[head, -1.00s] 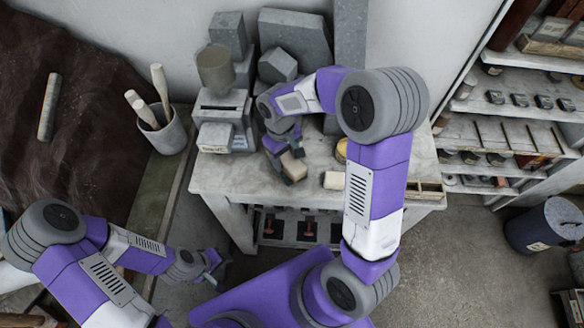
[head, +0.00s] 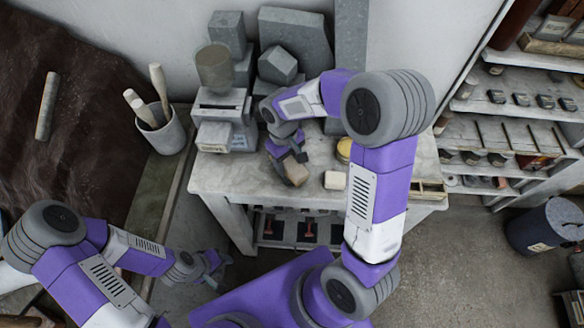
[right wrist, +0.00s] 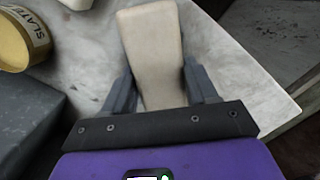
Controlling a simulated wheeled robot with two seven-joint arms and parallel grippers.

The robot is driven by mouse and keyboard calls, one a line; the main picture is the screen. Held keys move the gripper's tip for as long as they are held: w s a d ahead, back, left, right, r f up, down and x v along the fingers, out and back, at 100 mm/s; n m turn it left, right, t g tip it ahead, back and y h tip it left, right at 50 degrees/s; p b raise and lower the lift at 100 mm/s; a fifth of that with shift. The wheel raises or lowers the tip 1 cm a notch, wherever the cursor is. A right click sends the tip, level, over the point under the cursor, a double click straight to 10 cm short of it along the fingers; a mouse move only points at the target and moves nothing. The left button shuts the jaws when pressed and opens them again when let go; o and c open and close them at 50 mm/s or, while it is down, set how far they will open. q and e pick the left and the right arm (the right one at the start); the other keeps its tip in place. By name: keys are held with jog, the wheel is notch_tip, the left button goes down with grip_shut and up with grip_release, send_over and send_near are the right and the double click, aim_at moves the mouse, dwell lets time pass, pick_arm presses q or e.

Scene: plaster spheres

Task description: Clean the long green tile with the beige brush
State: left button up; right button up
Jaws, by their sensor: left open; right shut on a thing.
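The beige brush (head: 296,174) is a pale, elongated block at the front of the stone-topped table. My right gripper (head: 288,156) is shut on it. In the right wrist view the brush (right wrist: 152,50) lies lengthwise between the two fingers (right wrist: 162,90), pointing away from the gripper over the pale tabletop. Its working face is hidden. My left gripper (head: 217,268) is open and empty, low and left of the table, away from everything on it. I cannot make out a long green tile in either view; my right arm covers part of the tabletop.
A cream block (head: 335,180) and a yellow tin (head: 344,148) stand right of the brush. Grey plaster solids (head: 277,66) and a stacked stand (head: 222,105) fill the table's back and left. A cup of tools (head: 163,131) stands left. The table's front-left top (head: 225,180) is clear.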

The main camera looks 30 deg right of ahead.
jog(key=shift+s+d+f, duration=0.1)
jog(key=shift+s, duration=0.45)
jog(key=shift+w, duration=0.75)
jog(key=shift+w+a+p, duration=0.2)
jog(key=shift+w+a, duration=0.1)
jog(key=shift+w, duration=0.45)
jog(key=shift+w+a+p, duration=0.15)
jog(key=shift+w+a, duration=0.1)
jog(key=shift+w, duration=0.45)
jog(key=shift+s, duration=0.1)
jog(key=shift+s+d+b, duration=0.25)
jog(key=shift+s+d, duration=0.05)
jog(key=shift+s, duration=0.8)
jog(key=shift+s+d+b, duration=0.2)
jog(key=shift+s+d, duration=0.05)
jog(key=shift+s, duration=0.8)
